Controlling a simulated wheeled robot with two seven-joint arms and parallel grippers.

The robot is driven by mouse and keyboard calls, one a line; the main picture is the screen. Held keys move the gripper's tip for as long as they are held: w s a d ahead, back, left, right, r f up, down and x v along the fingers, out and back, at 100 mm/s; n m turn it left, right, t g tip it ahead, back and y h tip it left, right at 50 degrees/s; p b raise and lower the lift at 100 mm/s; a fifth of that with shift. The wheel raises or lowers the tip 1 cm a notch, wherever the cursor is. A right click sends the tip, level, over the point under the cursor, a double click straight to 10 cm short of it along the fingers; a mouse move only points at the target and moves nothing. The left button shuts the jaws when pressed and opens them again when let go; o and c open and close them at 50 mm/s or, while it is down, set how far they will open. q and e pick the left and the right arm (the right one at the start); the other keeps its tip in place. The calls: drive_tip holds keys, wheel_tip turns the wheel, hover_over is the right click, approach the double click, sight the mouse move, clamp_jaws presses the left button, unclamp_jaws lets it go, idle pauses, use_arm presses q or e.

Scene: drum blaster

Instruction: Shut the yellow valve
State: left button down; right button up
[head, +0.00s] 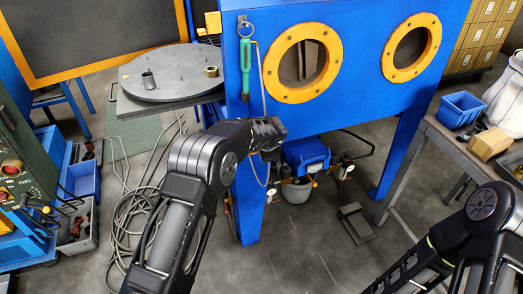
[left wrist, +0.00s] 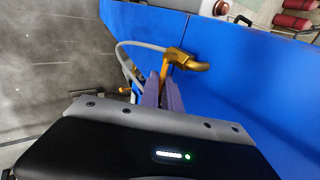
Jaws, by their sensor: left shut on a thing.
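The yellow valve (left wrist: 188,62) shows in the left wrist view against the blue cabinet wall, with a grey hose running to it from the left. My left gripper (left wrist: 164,88) has its two fingers close together around the valve's narrow yellow part. The valve's wider end sticks out beyond the fingertips to the right. In the head view my left gripper (head: 268,140) is at the front of the blue cabinet, near its left leg, and the valve is hidden behind it. My right arm enters at the lower right of the head view; its gripper is out of view.
The blue cabinet (head: 345,95) has two orange-ringed round ports. A green-handled tool (head: 246,68) hangs on its left side. A blue-topped unit (head: 306,153) stands below. Loose hoses (head: 135,215) lie on the floor at left. A workbench (head: 440,140) stands at right.

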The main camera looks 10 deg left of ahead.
use_arm(q)
drive_tip(key=shift+w+d, duration=0.1)
drive_tip(key=c, duration=1.6)
unclamp_jaws()
drive_tip(key=shift+o, duration=0.2)
drive_tip(key=v, duration=0.7)
drive_tip(key=shift+s+r+b, duration=0.25)
drive_tip(key=shift+r+b, duration=0.05)
drive_tip(key=shift+b, duration=0.05)
drive_tip(key=shift+d, duration=0.1)
